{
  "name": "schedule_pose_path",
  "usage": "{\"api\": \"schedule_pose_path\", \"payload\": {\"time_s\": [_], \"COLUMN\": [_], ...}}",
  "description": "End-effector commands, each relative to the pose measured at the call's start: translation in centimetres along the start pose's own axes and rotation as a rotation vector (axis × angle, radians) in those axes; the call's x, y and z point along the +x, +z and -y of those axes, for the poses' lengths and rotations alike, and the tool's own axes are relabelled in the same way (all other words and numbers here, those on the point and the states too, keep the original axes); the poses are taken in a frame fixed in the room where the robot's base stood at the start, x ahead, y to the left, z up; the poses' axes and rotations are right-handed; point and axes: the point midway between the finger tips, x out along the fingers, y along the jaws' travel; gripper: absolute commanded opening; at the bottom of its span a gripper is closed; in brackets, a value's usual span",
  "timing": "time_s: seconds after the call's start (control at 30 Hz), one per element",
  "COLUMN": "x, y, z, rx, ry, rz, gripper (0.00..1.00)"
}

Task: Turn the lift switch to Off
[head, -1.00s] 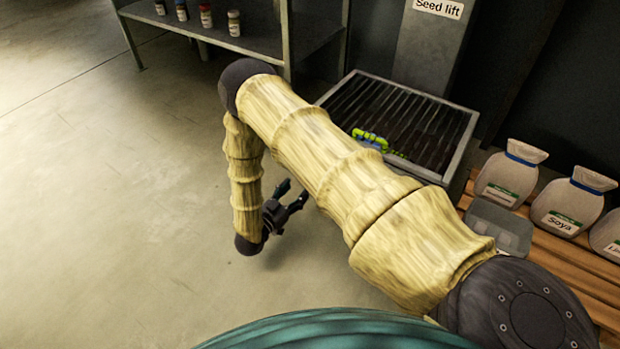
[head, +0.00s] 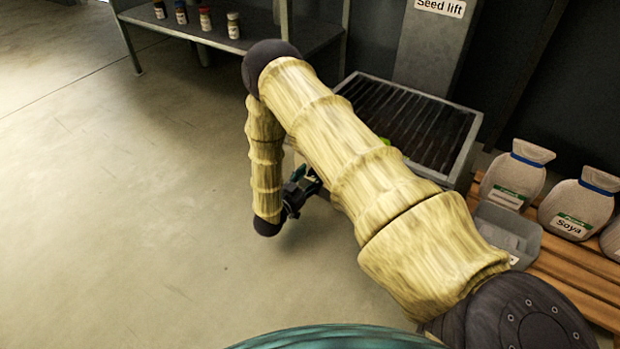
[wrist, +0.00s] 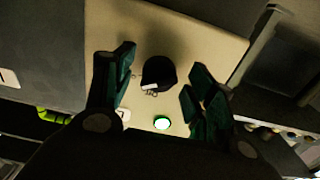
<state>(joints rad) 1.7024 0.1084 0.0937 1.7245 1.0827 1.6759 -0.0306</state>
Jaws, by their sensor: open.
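In the wrist view a beige panel (wrist: 190,40) carries a round black knob (wrist: 158,72), which looks like the lift switch, with a white mark on its lower edge. The small lettering beside it is too blurred to read. A lit green round light (wrist: 162,123) sits below the knob. My gripper (wrist: 160,66) is open, with one finger on each side of the knob in the picture; I cannot tell whether they touch it. In the head view my gripper (head: 302,188) is beyond my forearm, and the panel and knob are not visible.
A grey column labelled "Seed lift" (head: 440,8) stands behind a barred metal grate (head: 400,112). Sacks (head: 574,208) and a grey bin (head: 505,232) are on wooden slats at right. A shelf (head: 270,30) with small jars is at the back. The floor at left is clear.

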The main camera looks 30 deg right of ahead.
Motion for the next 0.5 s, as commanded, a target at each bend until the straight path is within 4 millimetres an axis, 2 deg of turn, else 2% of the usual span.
{"api": "schedule_pose_path", "payload": {"time_s": [0.03,0.2,0.3,0.5], "x": [0.00,-0.01,-0.01,-0.03], "y": [0.00,0.02,0.02,-0.06], "z": [-0.01,-0.01,0.00,0.00], "rx": [0.000,0.000,0.000,-0.009], "ry": [0.000,0.000,0.000,0.000], "rz": [0.000,0.000,0.000,0.000], "gripper": [0.56,0.25,0.10,0.10]}}
